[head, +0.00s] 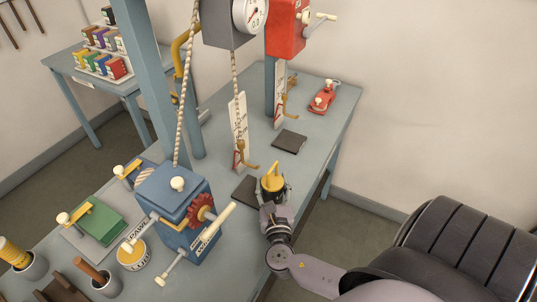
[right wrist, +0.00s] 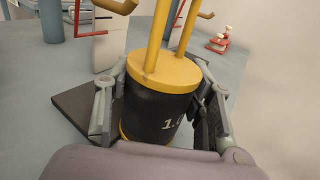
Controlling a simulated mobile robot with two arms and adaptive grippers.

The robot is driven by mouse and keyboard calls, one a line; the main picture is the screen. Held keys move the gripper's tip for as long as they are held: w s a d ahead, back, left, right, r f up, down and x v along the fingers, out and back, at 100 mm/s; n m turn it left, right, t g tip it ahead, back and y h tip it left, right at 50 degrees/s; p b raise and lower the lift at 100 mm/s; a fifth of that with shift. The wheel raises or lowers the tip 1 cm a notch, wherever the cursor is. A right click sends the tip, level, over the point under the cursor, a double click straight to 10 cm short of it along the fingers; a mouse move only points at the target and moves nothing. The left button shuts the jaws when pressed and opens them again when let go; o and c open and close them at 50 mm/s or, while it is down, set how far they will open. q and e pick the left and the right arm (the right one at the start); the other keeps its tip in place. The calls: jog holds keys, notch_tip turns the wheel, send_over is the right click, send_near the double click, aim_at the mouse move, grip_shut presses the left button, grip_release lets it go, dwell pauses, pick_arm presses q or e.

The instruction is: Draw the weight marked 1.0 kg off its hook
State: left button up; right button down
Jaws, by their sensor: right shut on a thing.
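The weight is a black cylinder with a yellow top and yellow handle (head: 272,184). In the right wrist view the weight (right wrist: 158,108) shows a partly hidden white marking starting "1.". My right gripper (head: 273,196) is shut around its sides, one finger on each side (right wrist: 165,105). In the right wrist view the hook's end (right wrist: 118,5) shows left of the handle's rods, with a gap in the picture. The handle's top is cut off there. My left gripper is not in view.
A dark mat (head: 245,192) lies beside the weight, and another mat (head: 289,141) lies farther back. A second hook (head: 287,113) hangs behind. A blue winch (head: 178,213) with crank handles stands to the left. The table's right edge is close to my arm.

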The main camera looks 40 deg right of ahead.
jog(key=shift+s+d+r, duration=0.2)
jog(key=shift+s, duration=0.1)
jog(key=shift+r, duration=0.1)
jog(key=s+r+p, duration=0.1)
jog(key=s+d+r+p, duration=0.1)
jog(key=p, duration=0.1)
jog(key=shift+s+r, duration=0.4)
dwell(0.3)
